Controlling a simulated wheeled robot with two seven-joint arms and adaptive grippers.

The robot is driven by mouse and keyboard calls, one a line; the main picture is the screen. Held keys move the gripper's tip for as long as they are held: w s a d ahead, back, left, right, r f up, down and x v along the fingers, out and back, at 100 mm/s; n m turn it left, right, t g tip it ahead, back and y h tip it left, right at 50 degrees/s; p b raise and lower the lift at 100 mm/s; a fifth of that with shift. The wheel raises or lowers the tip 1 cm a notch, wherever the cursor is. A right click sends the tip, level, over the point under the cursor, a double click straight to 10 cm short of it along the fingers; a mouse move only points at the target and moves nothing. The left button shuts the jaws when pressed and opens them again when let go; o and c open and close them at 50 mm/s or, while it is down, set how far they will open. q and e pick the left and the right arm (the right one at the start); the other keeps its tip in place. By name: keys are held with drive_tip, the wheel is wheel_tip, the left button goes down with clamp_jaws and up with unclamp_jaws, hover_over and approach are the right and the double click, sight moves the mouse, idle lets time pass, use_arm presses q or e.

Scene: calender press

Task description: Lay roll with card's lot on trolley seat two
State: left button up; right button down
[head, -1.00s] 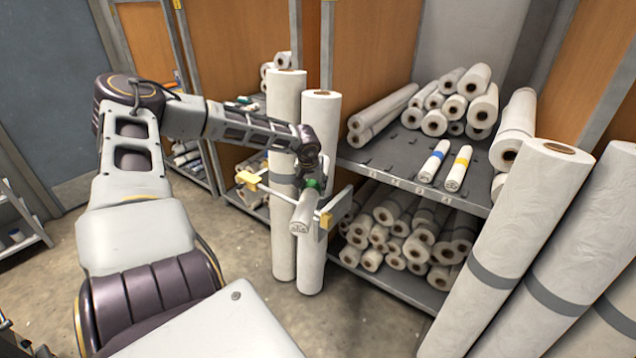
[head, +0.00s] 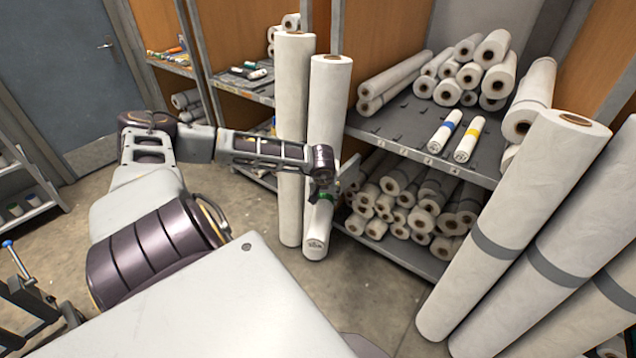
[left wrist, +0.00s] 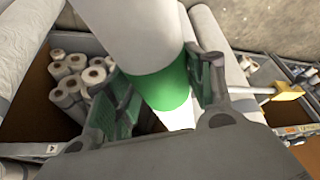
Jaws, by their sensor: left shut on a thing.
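My left gripper (head: 322,188) is shut on a white roll (head: 318,225) with a green band (left wrist: 168,88). The roll hangs steeply tilted, its marked end low, in front of the tall standing rolls. In the left wrist view the roll (left wrist: 150,35) passes between both fingers. Two similar rolls, one with a blue band (head: 445,132) and one with a yellow band (head: 469,139), lie on the shelf (head: 405,130). I see no card that I can read and cannot make out the trolley seats. My right gripper is out of view.
Tall rolls (head: 292,130) (head: 329,100) stand close behind the gripper. More large rolls (head: 525,215) lean at the right. A dark frame with a blue-topped lever (head: 22,262) stands lower left. A yellow-tipped bar (left wrist: 284,91) is beside the gripper. Open floor (head: 235,215) lies left of the rolls.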

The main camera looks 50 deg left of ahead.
use_arm(q)
drive_tip(key=w+d+f+m+h, duration=0.1)
drive_tip(key=w+d+m, duration=0.1)
drive_tip(key=d, duration=0.9)
drive_tip(key=w+d+f+m, duration=0.1)
drive_tip(key=w+d+f, duration=0.15)
drive_tip(key=d, duration=0.95)
drive_tip(key=w+d+r+m+h, duration=0.1)
drive_tip(key=d+r, duration=0.3)
drive_tip(key=d, duration=0.7)
drive_tip(key=d+r+m+t+h, duration=0.1)
drive_tip(key=d+r+m, duration=0.3)
drive_tip(key=d, duration=0.8)
drive_tip(key=shift+w+d+r, duration=0.25)
drive_tip(key=shift+w+r, duration=0.15)
drive_tip(key=shift+r, duration=0.25)
